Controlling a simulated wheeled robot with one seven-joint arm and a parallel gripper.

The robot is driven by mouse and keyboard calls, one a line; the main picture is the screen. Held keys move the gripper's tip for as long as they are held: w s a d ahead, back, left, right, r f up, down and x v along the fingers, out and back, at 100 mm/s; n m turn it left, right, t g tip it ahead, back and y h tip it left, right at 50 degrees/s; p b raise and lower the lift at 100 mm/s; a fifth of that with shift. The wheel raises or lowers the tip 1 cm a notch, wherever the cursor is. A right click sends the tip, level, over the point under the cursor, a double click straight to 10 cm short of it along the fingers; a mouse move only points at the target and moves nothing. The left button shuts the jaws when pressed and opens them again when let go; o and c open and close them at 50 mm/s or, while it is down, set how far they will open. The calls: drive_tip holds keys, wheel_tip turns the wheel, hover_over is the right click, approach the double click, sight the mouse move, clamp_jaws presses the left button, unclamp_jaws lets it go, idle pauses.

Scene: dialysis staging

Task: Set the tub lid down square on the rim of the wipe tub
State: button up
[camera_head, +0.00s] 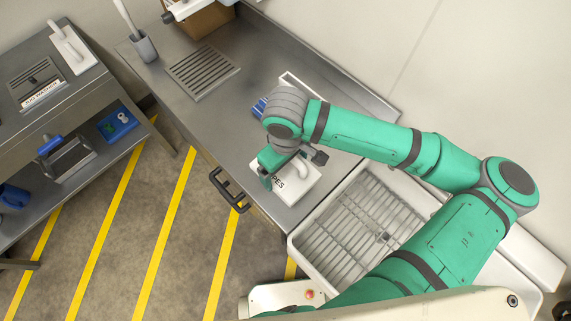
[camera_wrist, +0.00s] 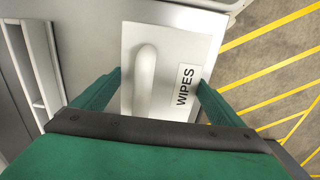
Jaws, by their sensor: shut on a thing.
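The tub lid is a white square plate with a raised bar handle and a WIPES label; it fills the middle of the wrist view (camera_wrist: 172,50) and shows partly under my arm in the head view (camera_head: 298,182). My gripper (camera_wrist: 160,88) is shut on the lid, one green finger at each side edge; it also shows in the head view (camera_head: 284,168). The lid is over the counter near its front edge. I cannot make out the wipe tub's rim apart from the lid, nor tell whether the lid touches it.
A white basket with a wire bottom (camera_head: 362,215) stands close on the right. A drain grate (camera_head: 202,72) and a grey cup (camera_head: 144,47) are farther back on the counter (camera_head: 215,115). A blue item (camera_head: 259,107) lies behind my wrist. Another white handled piece (camera_head: 72,47) lies on the left bench.

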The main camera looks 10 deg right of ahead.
sight(286, 169)
drive_tip(key=shift+f, duration=0.8)
drive_tip(key=o, duration=0.8)
drive_tip(key=shift+o, duration=0.2)
drive_tip(key=shift+r, duration=0.1)
wheel_tip(286, 169, up, 11)
drive_tip(key=shift+f, duration=0.2)
